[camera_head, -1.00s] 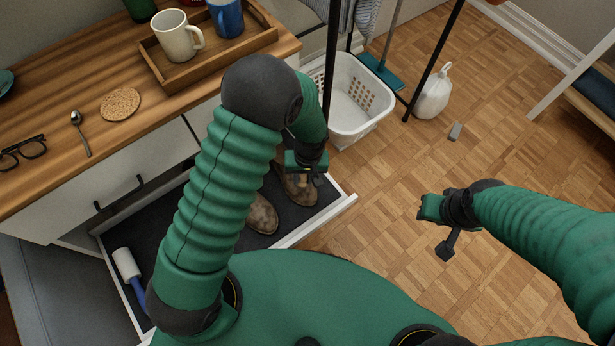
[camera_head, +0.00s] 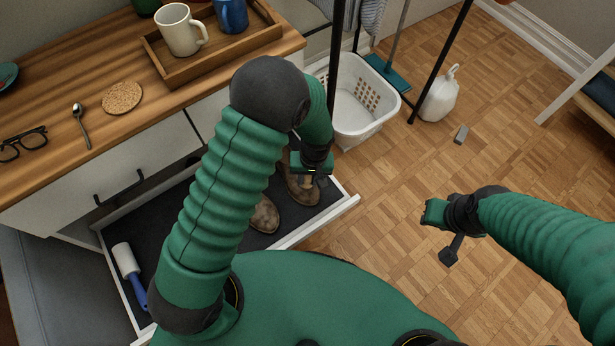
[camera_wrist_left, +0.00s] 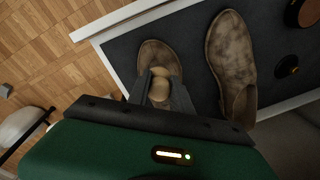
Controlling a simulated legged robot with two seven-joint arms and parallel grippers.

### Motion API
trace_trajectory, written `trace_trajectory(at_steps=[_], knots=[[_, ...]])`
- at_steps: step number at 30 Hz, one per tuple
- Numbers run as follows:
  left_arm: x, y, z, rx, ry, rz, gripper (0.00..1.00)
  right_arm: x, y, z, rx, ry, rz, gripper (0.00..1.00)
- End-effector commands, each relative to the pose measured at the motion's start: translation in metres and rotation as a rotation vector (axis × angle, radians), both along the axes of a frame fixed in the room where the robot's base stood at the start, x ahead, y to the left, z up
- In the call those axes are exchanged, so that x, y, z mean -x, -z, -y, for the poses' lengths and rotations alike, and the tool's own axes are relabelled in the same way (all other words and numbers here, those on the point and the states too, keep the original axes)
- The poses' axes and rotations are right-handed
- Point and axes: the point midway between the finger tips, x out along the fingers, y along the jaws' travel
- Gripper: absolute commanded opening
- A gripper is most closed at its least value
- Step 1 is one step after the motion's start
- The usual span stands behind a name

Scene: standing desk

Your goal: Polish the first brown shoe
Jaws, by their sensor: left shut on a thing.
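Two mottled brown shoes lie in an open, dark-lined drawer (camera_head: 172,218). In the head view, one shoe (camera_head: 265,216) is partly behind my left arm and the other (camera_head: 301,192) is under my left gripper (camera_head: 312,182). The left wrist view shows the shoe under the gripper (camera_wrist_left: 157,53) and the second shoe (camera_wrist_left: 230,55) beside it. My left gripper is shut on a small, rounded tan wooden thing (camera_wrist_left: 159,86), perhaps a brush, over the shoe; contact cannot be told. My right gripper (camera_head: 448,238) is over the floor, its jaws unclear.
A lint roller (camera_head: 127,262) lies at the drawer's left. A round tin (camera_wrist_left: 305,12) and a dark disc (camera_wrist_left: 287,66) lie near the shoes. A white laundry basket (camera_head: 362,105) stands beyond the drawer. A wooden tray (camera_head: 270,42) is on the desktop. Floor at right is mostly clear.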

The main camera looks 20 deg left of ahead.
Motion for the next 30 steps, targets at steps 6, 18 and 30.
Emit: trace_trajectory(at_steps=[6,18,30], knots=[[-0.001,0.005,-0.001,0.0,-0.001,0.0,0.0,0.0,0.003,0.0,0.0,0.0,0.0,0.31],[-0.001,0.013,-0.002,0.0,-0.001,0.0,0.0,0.0,0.007,0.0,0.0,0.0,0.0,0.31],[0.015,0.015,0.019,-0.001,0.004,-0.001,0.0,0.0,0.002,0.0,0.0,0.0,0.0,0.31]])
